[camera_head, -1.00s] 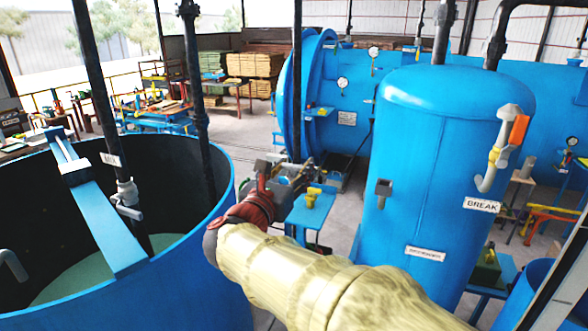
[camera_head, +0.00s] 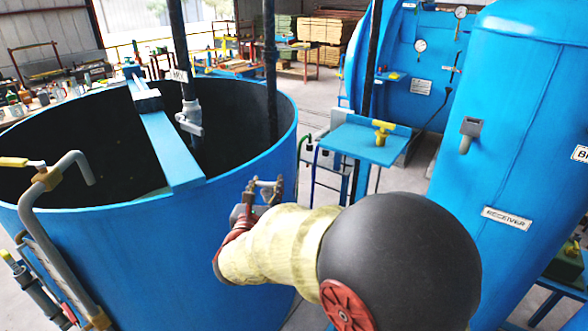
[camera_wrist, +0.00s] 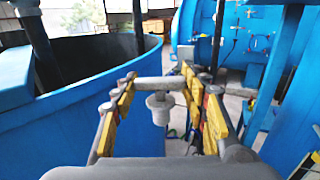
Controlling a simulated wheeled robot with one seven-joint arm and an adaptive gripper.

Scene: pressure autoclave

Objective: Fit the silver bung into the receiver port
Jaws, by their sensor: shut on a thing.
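My gripper (camera_wrist: 160,90) is shut on a small grey, silvery bung (camera_wrist: 160,104), with a wide flange and a narrower stem, between the yellow-padded fingers. In the head view my gripper (camera_head: 263,190) is in front of the open blue tank's wall, and the bung is too small there to make out. The blue receiver vessel (camera_head: 520,130), labelled RECEIVER, stands at the right. A grey fitting (camera_head: 469,132) on its side looks like the port. My gripper is well left of it and apart from it.
The open blue tank (camera_head: 110,240) fills the left, with a grey pipe (camera_head: 50,180) at its rim. A blue stand (camera_head: 365,146) with a yellow piece (camera_head: 383,130) stands between tank and receiver. A black upright pole (camera_head: 370,60) rises by the stand.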

